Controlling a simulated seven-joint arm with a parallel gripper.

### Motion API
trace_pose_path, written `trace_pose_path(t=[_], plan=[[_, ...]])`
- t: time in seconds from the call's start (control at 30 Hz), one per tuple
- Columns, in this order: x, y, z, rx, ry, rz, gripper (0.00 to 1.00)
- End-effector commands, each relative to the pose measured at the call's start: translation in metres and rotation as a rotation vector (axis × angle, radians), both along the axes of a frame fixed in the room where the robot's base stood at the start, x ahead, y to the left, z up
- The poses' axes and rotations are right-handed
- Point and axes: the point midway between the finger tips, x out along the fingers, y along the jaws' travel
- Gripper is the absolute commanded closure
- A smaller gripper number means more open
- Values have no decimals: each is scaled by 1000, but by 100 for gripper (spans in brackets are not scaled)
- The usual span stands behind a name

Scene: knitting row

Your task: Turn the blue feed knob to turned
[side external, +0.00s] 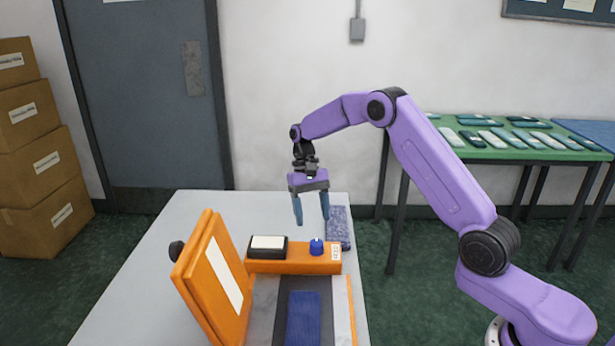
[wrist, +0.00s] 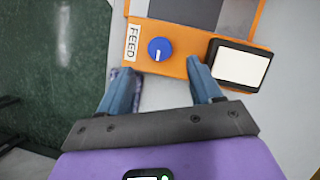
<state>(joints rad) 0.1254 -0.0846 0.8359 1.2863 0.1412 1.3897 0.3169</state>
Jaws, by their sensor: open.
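The blue feed knob (side external: 317,246) sits on top of an orange panel (side external: 293,262) at the back of the machine, right of a white-topped black unit. In the wrist view the knob (wrist: 160,49) shows a white pointer mark aimed down toward my gripper, beside a FEED label (wrist: 133,43). My gripper (side external: 312,222) is open and empty, above the knob and apart from it. In the wrist view its blue fingers (wrist: 161,68) are spread wide, with the knob ahead of the gap between them.
A white-screened black unit (side external: 267,247) stands left of the knob, and an upright orange cover (side external: 211,278) farther left. A blue cloth (side external: 303,318) lies on the machine bed. A speckled blue-grey piece (side external: 339,228) lies behind right. The grey table (side external: 163,250) is clear on the left.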

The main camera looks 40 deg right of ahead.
Motion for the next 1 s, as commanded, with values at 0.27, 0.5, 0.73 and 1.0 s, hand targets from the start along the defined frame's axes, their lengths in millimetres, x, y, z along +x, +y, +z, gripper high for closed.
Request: trace_pose_path(t=[0.27, 0.5, 0.73, 1.0], plan=[[19, -8, 47, -1, -4, 1, 36], [29, -12, 76, 0, -2, 1, 36], [35, -15, 91, 0, -1, 0, 36], [36, -16, 96, -1, 1, -1, 36]])
